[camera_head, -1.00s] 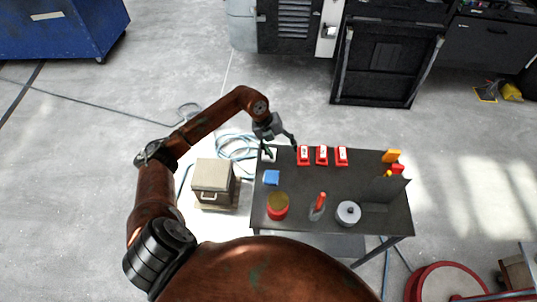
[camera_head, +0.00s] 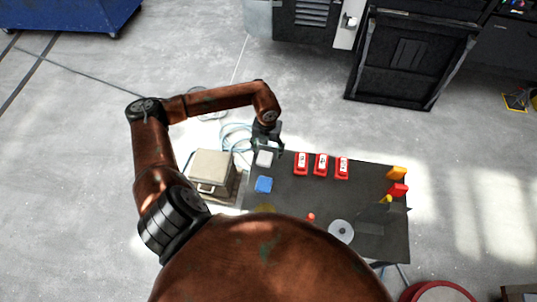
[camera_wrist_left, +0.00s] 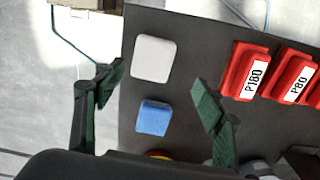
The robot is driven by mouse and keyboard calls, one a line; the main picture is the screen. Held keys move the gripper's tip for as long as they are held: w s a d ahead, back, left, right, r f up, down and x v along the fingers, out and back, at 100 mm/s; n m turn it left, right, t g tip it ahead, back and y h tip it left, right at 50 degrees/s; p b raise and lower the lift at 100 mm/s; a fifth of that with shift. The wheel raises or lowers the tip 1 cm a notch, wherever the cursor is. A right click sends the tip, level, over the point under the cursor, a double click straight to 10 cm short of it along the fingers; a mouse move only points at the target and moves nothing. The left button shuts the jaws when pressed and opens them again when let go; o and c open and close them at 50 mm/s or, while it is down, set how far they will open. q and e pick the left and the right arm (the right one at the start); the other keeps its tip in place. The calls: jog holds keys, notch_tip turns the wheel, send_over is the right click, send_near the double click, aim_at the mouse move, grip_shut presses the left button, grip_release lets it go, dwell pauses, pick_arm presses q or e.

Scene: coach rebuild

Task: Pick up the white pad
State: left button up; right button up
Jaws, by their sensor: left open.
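The white pad (camera_head: 264,158) lies flat near the far left corner of the dark table (camera_head: 300,188). In the left wrist view the white pad (camera_wrist_left: 153,58) sits ahead of and between the spread fingers, apart from both. My left gripper (camera_head: 268,146) is open and empty beside the pad's far side; its green-lined fingers (camera_wrist_left: 158,92) also show in the left wrist view. A blue pad (camera_head: 264,184) lies close to the white pad and shows between the fingers in the left wrist view (camera_wrist_left: 154,118). My right gripper is not in view.
Red labelled blocks (camera_head: 321,164) stand in a row right of the white pad. Yellow and red items (camera_head: 397,173) lie at the table's right edge. A round metal lid (camera_head: 341,232) is nearer. A beige box (camera_head: 212,172) stands left of the table.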

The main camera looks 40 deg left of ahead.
aim_at(265, 157)
pick_arm(q)
jog(key=shift+s+a+f, duration=0.2)
jog(key=shift+a+f, duration=0.05)
jog(key=shift+f, duration=0.3)
jog(key=shift+s+a+f, duration=0.2)
jog(key=shift+f, duration=0.35)
jog(key=shift+w+a+f, duration=0.1)
jog(key=shift+w+f, duration=0.05)
jog(key=shift+f, duration=0.45)
jog(key=shift+w+a+f, duration=0.1)
jog(key=shift+w+f, duration=0.05)
jog(key=shift+f, duration=1.3)
jog(key=c, duration=1)
jog(key=shift+c, duration=0.2)
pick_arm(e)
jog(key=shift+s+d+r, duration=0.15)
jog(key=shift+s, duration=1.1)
